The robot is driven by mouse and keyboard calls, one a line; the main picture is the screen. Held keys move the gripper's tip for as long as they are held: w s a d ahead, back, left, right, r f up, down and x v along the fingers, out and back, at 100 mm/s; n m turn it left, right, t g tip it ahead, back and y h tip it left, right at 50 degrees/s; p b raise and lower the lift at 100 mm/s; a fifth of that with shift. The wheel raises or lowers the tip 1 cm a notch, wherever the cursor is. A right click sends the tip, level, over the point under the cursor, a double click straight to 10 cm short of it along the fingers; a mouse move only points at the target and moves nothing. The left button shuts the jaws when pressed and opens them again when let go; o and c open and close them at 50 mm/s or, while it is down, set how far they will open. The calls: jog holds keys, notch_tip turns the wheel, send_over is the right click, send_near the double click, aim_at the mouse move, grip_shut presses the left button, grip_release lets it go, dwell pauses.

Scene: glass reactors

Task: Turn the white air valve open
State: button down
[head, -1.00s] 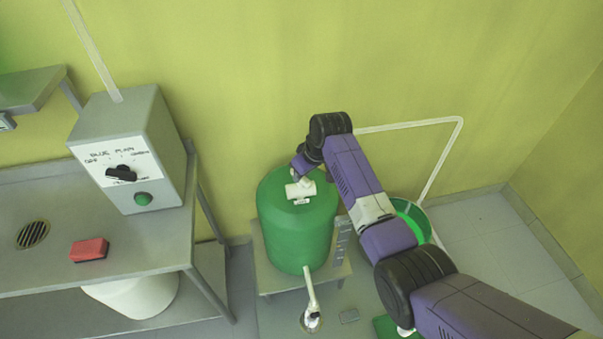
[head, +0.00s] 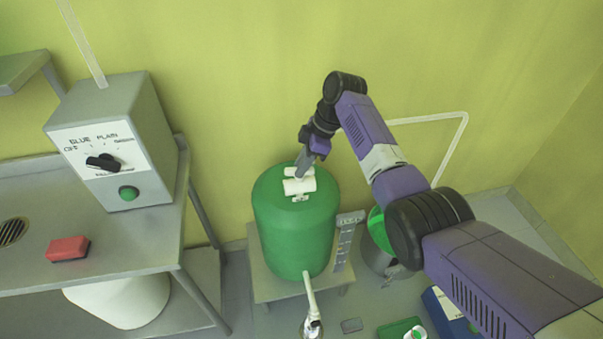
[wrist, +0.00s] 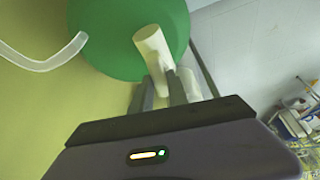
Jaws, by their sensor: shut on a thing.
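The white valve (head: 301,186) sits on top of the green tank (head: 293,235) in the head view. My gripper (head: 304,167) reaches down to it from the upper right. In the wrist view my gripper (wrist: 163,92) has its two fingers close together on a pale stem of the white valve (wrist: 152,45), in front of the green tank (wrist: 108,35). It is shut on the valve. The fingers hide part of the stem, so I cannot tell how far it is turned.
A grey control box (head: 112,140) with a black knob and green button stands on the bench at left, near a red block (head: 68,248). A white pipe (head: 447,150) runs along the wall. A green-rimmed bucket (head: 378,228) stands right of the tank.

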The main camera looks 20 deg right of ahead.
jog(key=shift+n+g+b, duration=0.4)
jog(key=shift+n+b, duration=0.6)
jog(key=shift+b, duration=0.05)
jog(key=c, duration=1.3)
grip_release()
jog(key=shift+v, duration=3.9)
jog(key=shift+f, duration=0.1)
